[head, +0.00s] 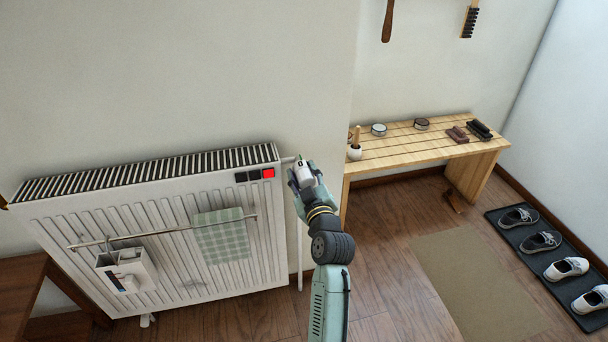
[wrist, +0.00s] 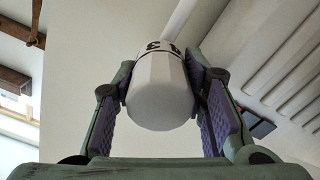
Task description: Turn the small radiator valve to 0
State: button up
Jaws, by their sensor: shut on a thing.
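The small radiator valve is a white faceted knob. In the wrist view the valve (wrist: 160,88) sits between the two purple-padded fingers of my gripper (wrist: 162,95), with dark markings on its far band; one looks like a 3, and another is cut off near the right finger. My gripper is shut on it. In the head view my gripper (head: 303,176) is at the upper right corner of the radiator (head: 150,240), and only the top of the valve (head: 300,163) shows there, with a small dark mark. I cannot read the setting for certain.
A red square indicator (head: 268,173) sits beside two dark ones on the radiator. A rail (head: 160,233) holds a green checked cloth (head: 222,238) and a white holder (head: 127,272). A wooden bench (head: 420,148) stands right of the wall corner.

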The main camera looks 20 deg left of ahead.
jog(key=m, duration=0.5)
jog(key=shift+p, duration=0.35)
jog(key=m+p, duration=0.1)
jog(key=m, duration=0.3)
jog(key=shift+r+m, duration=0.1)
jog(key=shift+m, duration=0.3)
jog(key=m+p, duration=0.3)
jog(key=m, duration=0.2)
jog(key=shift+w+d+m, duration=0.1)
jog(key=shift+m, duration=0.2)
jog(key=m+p, duration=0.2)
jog(key=m, duration=0.2)
jog(key=shift+p, duration=0.4)
jog(key=m+p, duration=0.2)
jog(key=m, duration=0.3)
jog(key=shift+p, duration=0.4)
jog(key=m, duration=0.1)
jog(key=m+p, duration=0.1)
jog(key=m, duration=0.2)
jog(key=shift+f, duration=0.25)
jog(key=m, duration=0.5)
jog(key=shift+m, duration=0.4)
jog(key=m, duration=0.4)
jog(key=shift+f, duration=0.1)
jog(key=shift+m, duration=0.4)
